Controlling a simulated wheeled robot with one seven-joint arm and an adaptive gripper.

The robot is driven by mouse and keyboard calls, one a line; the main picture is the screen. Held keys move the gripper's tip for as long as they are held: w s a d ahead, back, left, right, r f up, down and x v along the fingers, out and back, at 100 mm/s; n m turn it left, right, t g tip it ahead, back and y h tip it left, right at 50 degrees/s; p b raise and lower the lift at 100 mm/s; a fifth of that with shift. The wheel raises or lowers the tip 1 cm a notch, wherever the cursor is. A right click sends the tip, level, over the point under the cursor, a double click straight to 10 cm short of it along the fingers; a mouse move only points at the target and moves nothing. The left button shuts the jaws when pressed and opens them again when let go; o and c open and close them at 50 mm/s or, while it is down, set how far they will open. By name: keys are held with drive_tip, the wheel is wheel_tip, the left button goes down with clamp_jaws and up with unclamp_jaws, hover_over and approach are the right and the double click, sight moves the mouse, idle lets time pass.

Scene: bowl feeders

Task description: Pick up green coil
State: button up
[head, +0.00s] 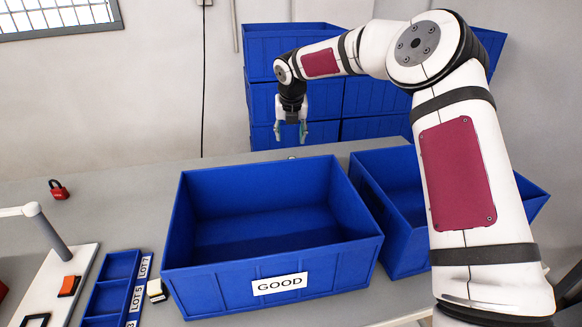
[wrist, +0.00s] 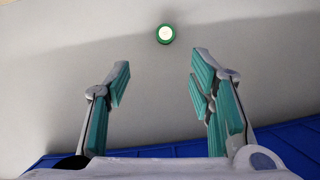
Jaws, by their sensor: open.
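The green coil (wrist: 166,34) shows in the wrist view as a small green ring with a pale centre. It lies on the grey table beyond my fingertips, near the middle between them. In the head view a small pale and green spot (head: 291,158) at the back rim of the GOOD bin may be the coil, mostly hidden by that rim. My gripper (head: 291,143) hangs above the table behind the bin. Its fingers (wrist: 160,70) are open with nothing between them, apart from the coil.
The blue GOOD bin (head: 335,265) stands empty in front of my gripper. A second blue bin (head: 375,172) is to its right, partly behind my arm. Stacked blue bins (head: 372,97) stand behind. A red padlock (head: 59,190) and a LOT tray (head: 119,268) are at left.

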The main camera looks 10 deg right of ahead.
drive_tip(key=b+x, duration=0.1)
drive_tip(key=x, duration=0.7)
drive_tip(key=shift+w+f, duration=0.1)
drive_tip(key=shift+f, duration=0.1)
drive_tip(key=x, duration=0.2)
drive_tip(key=d+b+x, duration=0.1)
drive_tip(key=x, duration=0.1)
drive_tip(key=shift+w, duration=0.15)
drive_tip(key=shift+w+f, duration=0.25)
drive_tip(key=shift+f, duration=0.2)
drive_tip(key=shift+c, duration=0.5)
clamp_jaws()
